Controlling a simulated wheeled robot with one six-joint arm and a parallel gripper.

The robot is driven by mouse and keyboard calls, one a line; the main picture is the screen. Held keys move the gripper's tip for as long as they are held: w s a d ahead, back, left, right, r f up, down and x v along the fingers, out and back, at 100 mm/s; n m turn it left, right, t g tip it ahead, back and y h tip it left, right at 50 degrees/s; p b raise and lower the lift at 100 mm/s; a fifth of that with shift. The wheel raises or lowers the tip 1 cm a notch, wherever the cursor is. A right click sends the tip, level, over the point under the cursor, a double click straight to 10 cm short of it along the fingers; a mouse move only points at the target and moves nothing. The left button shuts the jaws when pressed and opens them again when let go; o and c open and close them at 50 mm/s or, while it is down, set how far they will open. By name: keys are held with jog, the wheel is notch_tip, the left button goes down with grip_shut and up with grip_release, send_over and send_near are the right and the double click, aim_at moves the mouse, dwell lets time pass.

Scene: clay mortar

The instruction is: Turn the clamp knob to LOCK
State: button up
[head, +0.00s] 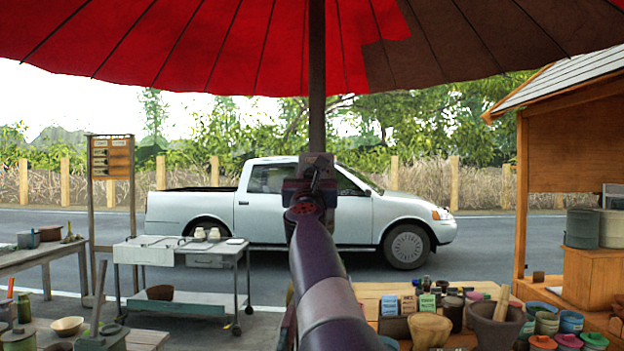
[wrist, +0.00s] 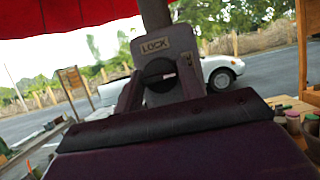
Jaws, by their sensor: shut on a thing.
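The grey clamp plate (wrist: 131,48) is on the umbrella pole (wrist: 154,13) and bears a LOCK label (wrist: 154,46). Below the label is the round black clamp knob (wrist: 158,70). A small pale mark shows right of its middle, and its ridge looks roughly sideways, not up at the label. My gripper (wrist: 160,88) is at the knob, one finger on each side, shut on it. My dark wrist housing hides what is below. In the head view, the clamp (head: 317,160) is small on the pole, with my gripper (head: 310,187) against it.
A red umbrella (head: 230,45) spreads overhead. A table with jars and a mortar (head: 497,325) is at the lower right. A wheeled metal table (head: 185,246) is at left. A white pickup (head: 400,218) stands on the road behind.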

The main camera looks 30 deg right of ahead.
jog(key=shift+n+y, duration=0.4)
jog(key=shift+n, duration=0.2)
jog(key=shift+s+d+n+t+y+p, duration=0.1)
jog(key=shift+n+t+y+p, duration=0.45)
jog(key=shift+n, duration=1.05)
jog(key=shift+n+t+y+b, duration=0.1)
jog(key=shift+n+t+y, duration=0.15)
jog(key=shift+n+y, duration=1)
jog(key=n, duration=0.2)
jog(key=n+y+p, duration=0.1)
jog(key=n, duration=0.1)
jog(key=n+y+p, duration=0.1)
jog(key=n, duration=0.1)
jog(key=shift+d+r+n, duration=0.1)
jog(key=shift+r+n, duration=0.15)
jog(key=n+y+p, duration=0.1)
jog(key=n, duration=0.2)
jog(key=n+g+y+p, duration=0.1)
jog(key=n+p, duration=0.1)
jog(key=n, duration=0.1)
jog(key=shift+r, duration=0.15)
jog(key=shift+n+g+y+p, duration=0.4)
jog(key=shift+n+g+p, duration=0.2)
jog(key=shift+n+p, duration=0.85)
jog(key=o, duration=1)
